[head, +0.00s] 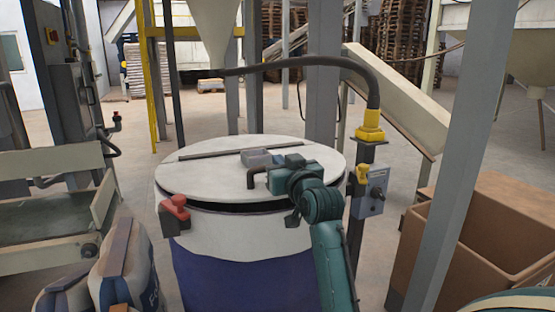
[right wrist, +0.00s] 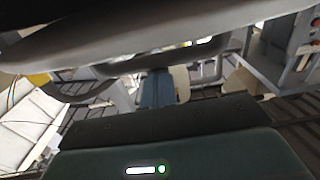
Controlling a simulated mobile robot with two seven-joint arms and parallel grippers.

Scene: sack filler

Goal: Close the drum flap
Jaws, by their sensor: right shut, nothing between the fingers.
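The drum (head: 225,265) stands in the middle of the head view, with a pale upper band and a blue lower body. Its round pale lid (head: 215,178) has a dark bar across it. The flap, apparently the lid's front part, shows a dark gap beneath its front edge. A red clamp (head: 175,208) sits at the front left rim. My right gripper (head: 284,168) is shut and empty over the lid's right side, close beside a dark bent handle (head: 256,178); contact cannot be told. A large pale rim (right wrist: 110,45) fills the top of the right wrist view. My left gripper is out of view.
A post with a yellow fitting (head: 369,134) and a grey control box (head: 371,193) stands right of the drum. A cardboard box (head: 480,235) is at the right behind a steel column (head: 470,150). Filled sacks (head: 125,265) stand front left, near a conveyor (head: 45,220).

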